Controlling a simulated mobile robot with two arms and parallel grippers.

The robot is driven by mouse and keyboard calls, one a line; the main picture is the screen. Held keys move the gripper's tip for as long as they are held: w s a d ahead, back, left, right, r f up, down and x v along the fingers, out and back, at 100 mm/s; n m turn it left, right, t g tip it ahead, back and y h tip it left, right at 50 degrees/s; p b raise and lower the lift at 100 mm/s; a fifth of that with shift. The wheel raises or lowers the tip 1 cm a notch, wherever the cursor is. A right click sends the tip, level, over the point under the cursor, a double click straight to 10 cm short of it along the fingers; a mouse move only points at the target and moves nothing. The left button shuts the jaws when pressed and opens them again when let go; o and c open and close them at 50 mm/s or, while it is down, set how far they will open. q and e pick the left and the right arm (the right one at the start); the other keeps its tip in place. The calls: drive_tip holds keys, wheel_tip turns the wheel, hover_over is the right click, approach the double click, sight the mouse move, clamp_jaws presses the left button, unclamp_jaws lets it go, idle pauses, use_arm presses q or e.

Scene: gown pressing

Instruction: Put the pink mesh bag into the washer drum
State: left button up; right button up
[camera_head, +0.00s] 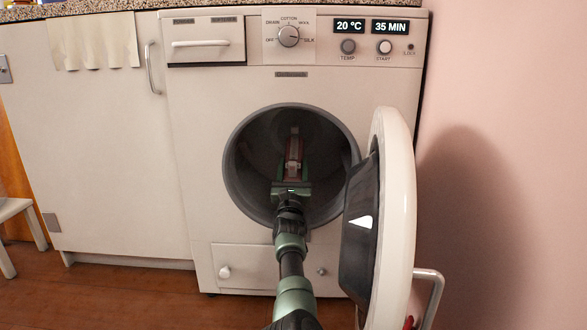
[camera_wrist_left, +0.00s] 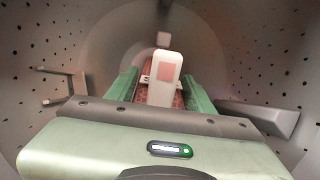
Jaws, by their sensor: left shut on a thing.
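The pink mesh bag (camera_head: 294,146) is inside the washer drum (camera_head: 252,150), held by my left gripper (camera_head: 293,172). In the left wrist view the bag (camera_wrist_left: 178,98) shows as a reddish mesh with a pale tag bearing a pink square. It sits between the two green fingers of my left gripper (camera_wrist_left: 160,90), which is shut on it. The perforated drum wall (camera_wrist_left: 245,45) surrounds them. I cannot tell whether the bag touches the drum. My left arm reaches in through the round opening. My right gripper is not in view.
The washer door (camera_head: 400,190) stands open at the right of the opening, close to my left arm. Drum paddles (camera_wrist_left: 262,118) stick out at the sides. A white cabinet (camera_head: 100,150) stands left of the washer, with a stool (camera_head: 20,215) beyond. A pink wall (camera_head: 510,120) is at right.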

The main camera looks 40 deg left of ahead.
sight(293, 174)
use_arm(q)
drive_tip(key=shift+w, duration=0.1)
drive_tip(key=shift+r, duration=0.1)
drive_tip(key=o, duration=1.7)
drive_tip(key=shift+s+d+f+p, duration=0.2)
drive_tip(key=shift+s+p, duration=0.05)
drive_tip(key=shift+p, duration=0.1)
drive_tip(key=p+v, duration=0.3)
drive_tip(key=v, duration=0.3)
drive_tip(key=shift+s+d+p, duration=0.1)
drive_tip(key=shift+s+p, duration=0.05)
drive_tip(key=shift+p, duration=0.25)
drive_tip(key=shift+s+d+f, duration=0.2)
drive_tip(key=shift+s+f, duration=0.05)
drive_tip(key=shift+s, duration=0.05)
